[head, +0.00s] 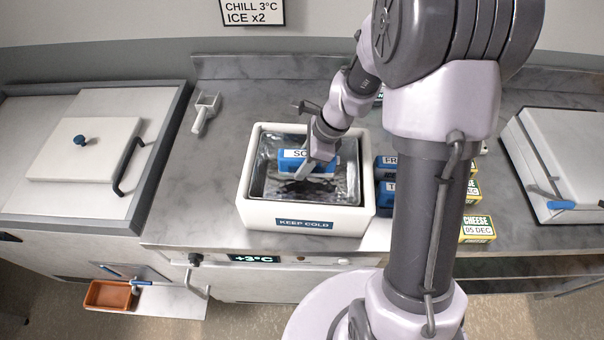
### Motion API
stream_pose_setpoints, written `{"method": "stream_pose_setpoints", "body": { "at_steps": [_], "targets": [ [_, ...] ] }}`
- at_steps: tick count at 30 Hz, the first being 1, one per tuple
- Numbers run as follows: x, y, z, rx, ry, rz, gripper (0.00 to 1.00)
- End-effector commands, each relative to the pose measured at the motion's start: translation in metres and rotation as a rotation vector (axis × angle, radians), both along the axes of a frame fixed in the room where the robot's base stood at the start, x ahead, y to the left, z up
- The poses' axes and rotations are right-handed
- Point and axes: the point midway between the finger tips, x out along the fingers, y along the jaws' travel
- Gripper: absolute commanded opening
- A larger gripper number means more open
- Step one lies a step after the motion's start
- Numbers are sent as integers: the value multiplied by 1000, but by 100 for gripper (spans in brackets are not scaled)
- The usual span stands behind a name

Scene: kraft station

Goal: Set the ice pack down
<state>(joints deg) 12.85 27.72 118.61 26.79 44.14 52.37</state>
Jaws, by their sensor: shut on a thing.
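A blue ice pack (292,163) with a white label, of which "SO" can be read, is inside the white box (306,222) marked "KEEP COLD". My gripper (312,168) reaches down into the box from the upper right and is shut on the ice pack. The gripper covers the pack's right part and some of its label. The box has a shiny silver lining and a dark floor. I cannot tell whether the pack touches the floor.
Blue packs (385,163) and yellow cheese boxes (477,229) stand right of the box, partly behind my arm. A white scoop (205,113) lies at the back left. A lidded chest (85,150) is at left, a white case (560,160) at right.

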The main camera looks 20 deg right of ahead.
Motion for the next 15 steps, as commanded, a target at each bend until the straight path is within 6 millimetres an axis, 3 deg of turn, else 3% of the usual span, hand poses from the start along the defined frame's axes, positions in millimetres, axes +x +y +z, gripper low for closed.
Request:
{"method": "stream_pose_setpoints", "body": {
  "at_steps": [4,14,15],
  "targets": [
    [0,0,-35,1,2,0,0],
    [0,0,-38,0,-1,2,0],
    [0,0,-39,0,-1,2,36]
  ]
}}
